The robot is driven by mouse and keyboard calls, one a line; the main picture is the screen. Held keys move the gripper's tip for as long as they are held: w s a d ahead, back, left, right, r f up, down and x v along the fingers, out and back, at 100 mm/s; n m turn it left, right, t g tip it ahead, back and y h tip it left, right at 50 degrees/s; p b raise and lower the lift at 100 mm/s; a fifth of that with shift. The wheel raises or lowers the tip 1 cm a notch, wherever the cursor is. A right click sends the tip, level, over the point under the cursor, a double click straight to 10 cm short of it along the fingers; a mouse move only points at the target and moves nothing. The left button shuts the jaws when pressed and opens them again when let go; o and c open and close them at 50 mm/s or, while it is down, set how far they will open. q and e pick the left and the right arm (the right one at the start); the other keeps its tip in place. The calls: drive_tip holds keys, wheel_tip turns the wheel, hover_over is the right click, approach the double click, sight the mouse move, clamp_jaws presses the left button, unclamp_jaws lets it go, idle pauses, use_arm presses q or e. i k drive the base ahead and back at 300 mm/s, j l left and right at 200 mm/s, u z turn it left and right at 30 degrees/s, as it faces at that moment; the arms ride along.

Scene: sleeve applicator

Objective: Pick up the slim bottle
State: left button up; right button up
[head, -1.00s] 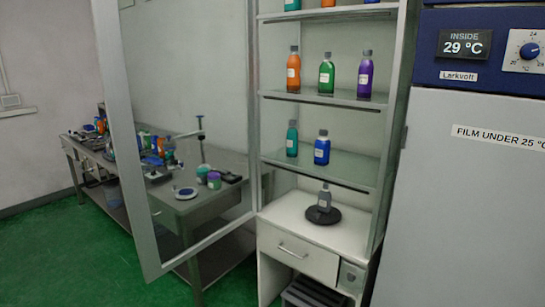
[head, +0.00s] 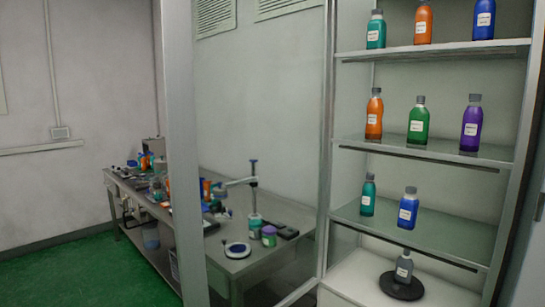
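Several bottles stand upright in an open-fronted cabinet in the head view. The lower glass shelf (head: 450,238) holds a narrow teal bottle (head: 368,196) and a wider blue bottle (head: 408,209). The middle shelf holds an orange bottle (head: 374,117), a green bottle (head: 418,124) and a purple bottle (head: 471,127). The top shelf holds a teal bottle (head: 376,31), an orange bottle (head: 423,23) and a blue bottle (head: 484,20). A grey bottle (head: 404,268) stands on a black round base (head: 388,285) below. The teal one on the lower shelf looks slimmest. Neither gripper shows.
A glass door with a pale frame (head: 182,170) stands open left of the cabinet. A cluttered workbench (head: 225,268) shows beyond it, with a small stand (head: 254,190) on top. Green floor (head: 70,270) is clear at lower left.

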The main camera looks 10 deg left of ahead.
sight(424, 17)
drive_tip(key=i+j+z, duration=0.15)
drive_tip(key=j+z, duration=0.25)
drive_tip(key=j, duration=0.5)
drive_tip(key=j+z, duration=0.4)
drive_tip(key=j, duration=0.55)
drive_tip(key=j+z, duration=0.4)
drive_tip(key=j, duration=0.55)
drive_tip(key=i+j+z, duration=0.1)
drive_tip(key=j+z, duration=0.2)
drive_tip(key=j, duration=0.9)
drive_tip(key=l+u, duration=0.15)
drive_tip(key=l, duration=0.7)
drive_tip(key=k+l+u, duration=0.15)
drive_tip(key=l, duration=0.7)
drive_tip(key=i+l+u, duration=0.3)
drive_tip(key=i+l, duration=0.2)
drive_tip(key=l, duration=0.2)
drive_tip(key=i+l+u, duration=0.15)
drive_tip(key=l, duration=0.25)
drive_tip(key=i+l+u, duration=0.1)
drive_tip(key=i+l, duration=0.15)
drive_tip(key=l, duration=0.15)
drive_tip(key=i+l, duration=0.1)
drive_tip(key=i, duration=0.25)
drive_tip(key=i+l+u, duration=0.15)
drive_tip(key=i, duration=0.15)
